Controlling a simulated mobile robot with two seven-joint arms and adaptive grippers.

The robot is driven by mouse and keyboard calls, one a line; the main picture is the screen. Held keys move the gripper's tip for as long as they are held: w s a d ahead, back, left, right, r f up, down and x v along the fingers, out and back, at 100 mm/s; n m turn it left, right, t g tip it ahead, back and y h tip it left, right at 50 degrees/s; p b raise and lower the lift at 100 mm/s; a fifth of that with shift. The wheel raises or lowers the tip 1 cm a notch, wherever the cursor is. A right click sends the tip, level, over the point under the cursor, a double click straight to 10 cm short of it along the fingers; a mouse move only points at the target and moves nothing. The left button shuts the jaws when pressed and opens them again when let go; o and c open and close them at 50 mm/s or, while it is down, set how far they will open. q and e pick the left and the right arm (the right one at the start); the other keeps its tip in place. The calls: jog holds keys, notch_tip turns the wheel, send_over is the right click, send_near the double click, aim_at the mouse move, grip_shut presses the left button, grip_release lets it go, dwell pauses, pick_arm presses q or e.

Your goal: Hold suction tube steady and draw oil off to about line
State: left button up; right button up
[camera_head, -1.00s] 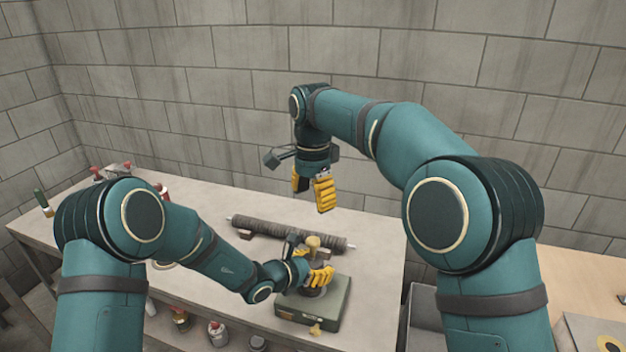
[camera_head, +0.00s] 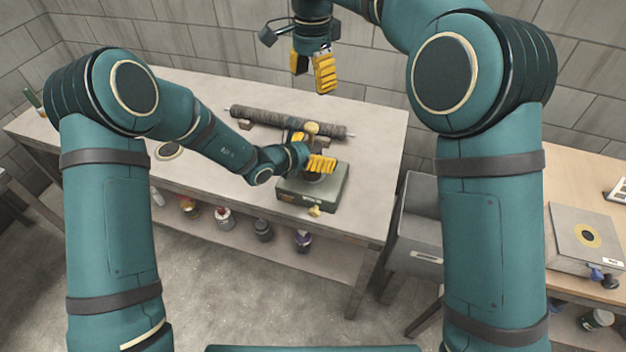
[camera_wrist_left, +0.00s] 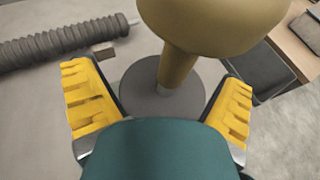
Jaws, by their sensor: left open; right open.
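My left gripper (camera_head: 312,162) is at the green box (camera_head: 334,188) on the table. In the left wrist view my left gripper (camera_wrist_left: 160,105) is open, with its yellow fingers apart on either side of a brass-coloured knob-topped piece (camera_wrist_left: 212,28). This piece rises from a grey round base (camera_wrist_left: 143,92); I see no finger touching it. Its knob (camera_head: 312,128) also shows in the head view. A small brass tap (camera_head: 314,211) is at the box's front. My right gripper (camera_head: 312,74) is open and empty above the table's back. I cannot make out any oil or line.
A dark ribbed tube (camera_head: 262,118) lies behind the green box, on small blocks. Bottles and cans (camera_head: 223,216) stand on the shelf below. A grey bin (camera_head: 418,222) is to the right, then a wooden table with a grey box (camera_head: 584,236). The table's front left is mostly clear.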

pick_arm(q)
jog(key=v, duration=1.2)
jog(key=shift+a, duration=0.1)
